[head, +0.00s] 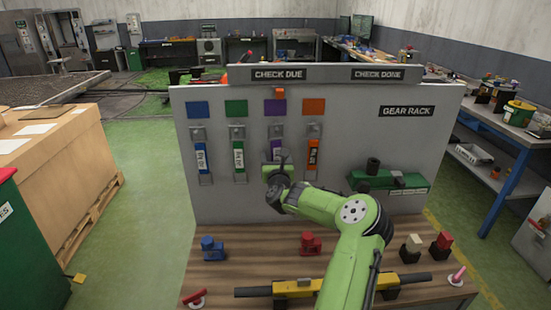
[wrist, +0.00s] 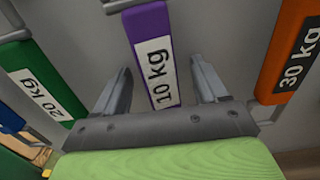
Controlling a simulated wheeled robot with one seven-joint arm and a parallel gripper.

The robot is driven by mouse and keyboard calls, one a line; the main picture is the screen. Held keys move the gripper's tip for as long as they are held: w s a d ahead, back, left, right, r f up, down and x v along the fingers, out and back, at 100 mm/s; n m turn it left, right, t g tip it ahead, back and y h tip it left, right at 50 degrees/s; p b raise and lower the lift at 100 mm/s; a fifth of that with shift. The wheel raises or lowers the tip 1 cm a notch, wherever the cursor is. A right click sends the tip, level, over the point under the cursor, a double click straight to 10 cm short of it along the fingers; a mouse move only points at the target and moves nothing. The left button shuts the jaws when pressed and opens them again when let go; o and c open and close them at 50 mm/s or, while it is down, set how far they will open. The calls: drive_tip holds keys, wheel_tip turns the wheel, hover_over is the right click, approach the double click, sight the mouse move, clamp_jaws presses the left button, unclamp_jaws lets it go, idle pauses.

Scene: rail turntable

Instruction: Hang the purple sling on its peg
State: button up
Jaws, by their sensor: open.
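The purple sling (head: 275,143) hangs upright on the gear rack board (head: 350,130), below a purple square (head: 275,108). Its white label reads 10 kg in the wrist view, where the sling (wrist: 148,25) runs down between my fingers. My gripper (head: 276,162) is at the sling's lower part. In the wrist view my gripper (wrist: 157,72) is open, with one finger on each side of the sling and a gap at both. A grey bar crosses the sling's top in the wrist view. Its peg cannot be made out clearly in the head view.
A blue sling (head: 202,158), a green sling (head: 239,155) and an orange sling (head: 313,153) hang alongside. A green device (head: 390,181) sits at the board's right. Blue and red shackles, a yellow-black bar (head: 300,288) and small blocks lie on the wooden bench.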

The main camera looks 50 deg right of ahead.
drive_tip(key=p+v, duration=0.2)
drive_tip(key=v, duration=0.8)
idle(1.3)
idle(0.5)
